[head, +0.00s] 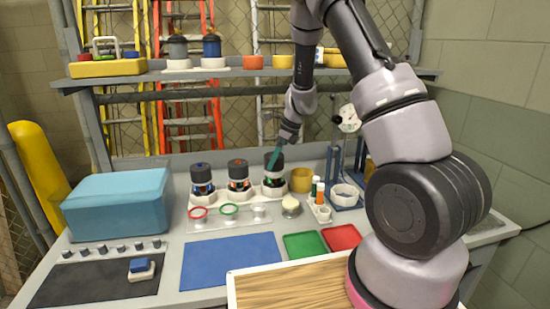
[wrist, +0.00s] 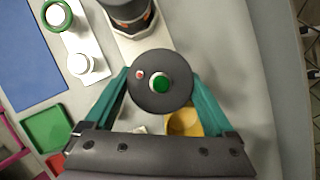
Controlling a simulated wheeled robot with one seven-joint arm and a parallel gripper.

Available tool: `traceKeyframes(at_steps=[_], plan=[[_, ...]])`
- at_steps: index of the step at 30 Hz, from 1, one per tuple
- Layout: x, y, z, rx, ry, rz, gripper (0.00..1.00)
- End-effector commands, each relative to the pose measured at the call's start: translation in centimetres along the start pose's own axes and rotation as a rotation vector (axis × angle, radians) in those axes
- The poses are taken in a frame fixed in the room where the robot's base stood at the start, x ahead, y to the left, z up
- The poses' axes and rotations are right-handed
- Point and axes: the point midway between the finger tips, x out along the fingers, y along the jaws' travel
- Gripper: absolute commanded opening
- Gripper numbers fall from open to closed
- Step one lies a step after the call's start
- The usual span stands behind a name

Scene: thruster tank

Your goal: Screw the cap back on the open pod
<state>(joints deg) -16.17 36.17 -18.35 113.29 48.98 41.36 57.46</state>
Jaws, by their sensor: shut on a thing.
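Three pods with dark caps stand in white bases in a row on the bench: the left pod (head: 202,181), the middle pod (head: 238,177) and the right pod (head: 274,181). My gripper (head: 275,156) is over the right pod, its teal fingers closed on a black cap (head: 271,161). In the wrist view the round cap (wrist: 160,95) shows a green centre in a pale ring and a small red spot, between the two fingers of my gripper (wrist: 160,84). The cap is upright on or just above the right pod; its seam and thread are hidden, so I cannot tell how it sits.
In front of the pods are a red ring (head: 198,212), a green ring (head: 229,209) and a white part (head: 260,212) on a plate. A yellow cup (head: 301,180) and a vial rack (head: 320,210) stand close right. A blue mat (head: 231,260) lies clear in front.

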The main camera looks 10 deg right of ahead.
Motion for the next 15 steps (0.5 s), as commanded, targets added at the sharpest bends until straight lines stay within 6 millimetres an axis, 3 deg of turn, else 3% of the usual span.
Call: traceKeyframes(at_steps=[15], plan=[[0.42, 0.00, -0.17, 0.000, 0.000, 0.000, 0.34]])
